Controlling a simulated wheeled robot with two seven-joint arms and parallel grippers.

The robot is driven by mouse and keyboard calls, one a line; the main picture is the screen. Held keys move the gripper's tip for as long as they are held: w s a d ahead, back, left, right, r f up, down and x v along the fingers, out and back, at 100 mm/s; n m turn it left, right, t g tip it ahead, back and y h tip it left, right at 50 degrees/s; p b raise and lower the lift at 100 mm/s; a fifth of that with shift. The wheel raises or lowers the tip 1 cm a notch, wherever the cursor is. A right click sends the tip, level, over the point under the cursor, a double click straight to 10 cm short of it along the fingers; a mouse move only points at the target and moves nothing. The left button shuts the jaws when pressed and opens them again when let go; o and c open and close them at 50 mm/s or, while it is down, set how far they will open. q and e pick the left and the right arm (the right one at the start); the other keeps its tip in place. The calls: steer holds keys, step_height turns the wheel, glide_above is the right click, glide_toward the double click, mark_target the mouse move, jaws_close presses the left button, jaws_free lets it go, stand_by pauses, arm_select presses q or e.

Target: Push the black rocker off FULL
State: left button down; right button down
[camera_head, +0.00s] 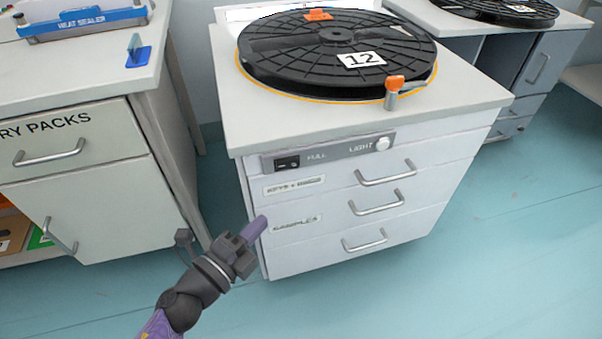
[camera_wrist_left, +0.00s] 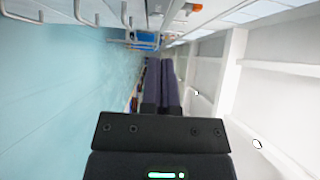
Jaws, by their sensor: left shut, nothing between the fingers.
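The black rocker (camera_head: 287,162) sits at the left end of a grey panel (camera_head: 330,152) on the front of the white drawer cabinet, just under its top. The word FULL is to the right of the rocker, then LIGHT and a round pale knob (camera_head: 383,143). My left gripper (camera_head: 262,221) is shut and empty in the head view. It is below and to the left of the rocker, apart from it, near the cabinet's left edge. Its purple fingers show closed together in the left wrist view (camera_wrist_left: 160,85). My right gripper is not in view.
A large black reel (camera_head: 335,50) marked 12 lies on the cabinet top, with an orange-topped clamp (camera_head: 393,90) at its edge. Drawer handles (camera_head: 385,175) stick out below the panel. A left counter (camera_head: 60,85) holds a blue heat sealer (camera_head: 85,20). The right floor is clear.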

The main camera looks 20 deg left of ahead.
arm_select(q)
steer(key=b, duration=0.1)
glide_toward(297, 165)
steer(key=w+d, duration=0.2)
steer(key=d, duration=0.2)
steer(key=w, duration=0.1)
steer(key=w+a+b, duration=0.1)
steer(key=w, duration=0.2)
steer(key=shift+w+a, duration=0.15)
steer(key=shift+a, duration=0.15)
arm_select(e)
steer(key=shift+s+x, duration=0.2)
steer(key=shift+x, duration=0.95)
arm_select(q)
steer(key=shift+w, duration=0.3)
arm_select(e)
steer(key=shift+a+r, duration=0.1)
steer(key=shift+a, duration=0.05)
arm_select(q)
steer(key=shift+s, duration=0.1)
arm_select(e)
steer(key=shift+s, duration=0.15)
